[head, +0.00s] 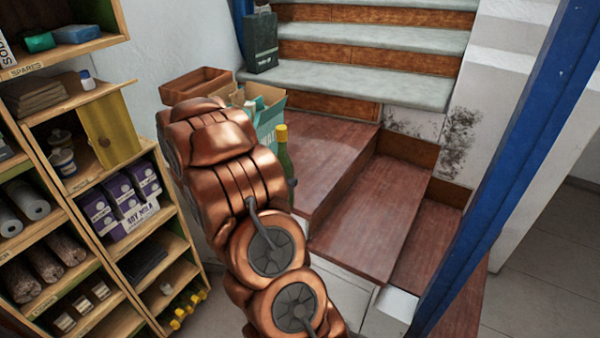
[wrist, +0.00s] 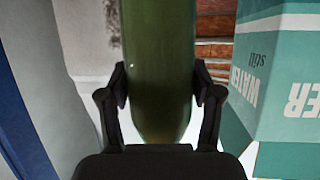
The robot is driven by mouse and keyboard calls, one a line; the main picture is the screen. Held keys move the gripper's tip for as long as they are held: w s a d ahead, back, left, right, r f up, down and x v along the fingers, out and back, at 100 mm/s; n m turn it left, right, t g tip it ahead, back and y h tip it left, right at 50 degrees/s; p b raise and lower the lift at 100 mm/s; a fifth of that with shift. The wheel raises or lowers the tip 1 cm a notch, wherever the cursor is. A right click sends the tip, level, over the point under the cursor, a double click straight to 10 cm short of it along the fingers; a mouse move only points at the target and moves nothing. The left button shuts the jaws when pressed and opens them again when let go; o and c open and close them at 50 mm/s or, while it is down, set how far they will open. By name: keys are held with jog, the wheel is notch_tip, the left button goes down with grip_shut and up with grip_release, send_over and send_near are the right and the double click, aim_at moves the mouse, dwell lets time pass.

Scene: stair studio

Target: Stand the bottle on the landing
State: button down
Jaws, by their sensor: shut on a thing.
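The green bottle with a yellow cap (head: 283,150) looks upright in the head view, just right of my arm; its lower end is hidden. In the wrist view the bottle (wrist: 157,50) stands between the two black fingers of my gripper (wrist: 161,85), which is shut on it. The landing (head: 332,152) is the reddish-brown wooden platform between the upper and lower steps. The bottle shows in front of its left part. I cannot tell whether the bottle touches the landing.
A teal water carton (head: 268,122) is close behind the bottle; it also shows at right in the wrist view (wrist: 285,80). A brown tray (head: 196,84) is at left, and a dark canister (head: 261,42) stands on a grey step. A blue post (head: 520,150) crosses at right. The landing's right part is clear.

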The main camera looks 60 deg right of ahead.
jog(key=w+d+f+p, duration=0.1)
jog(key=d+f+p, duration=0.1)
jog(key=d, duration=0.5)
jog(key=w+d+f+p, duration=0.2)
jog(key=d+f+p, duration=0.1)
jog(key=d, duration=0.4)
jog(key=shift+w+p, duration=0.15)
jog(key=shift+p, duration=0.45)
jog(key=shift+c, duration=1.1)
grip_release()
jog(key=b+v, duration=0.3)
jog(key=v, duration=0.9)
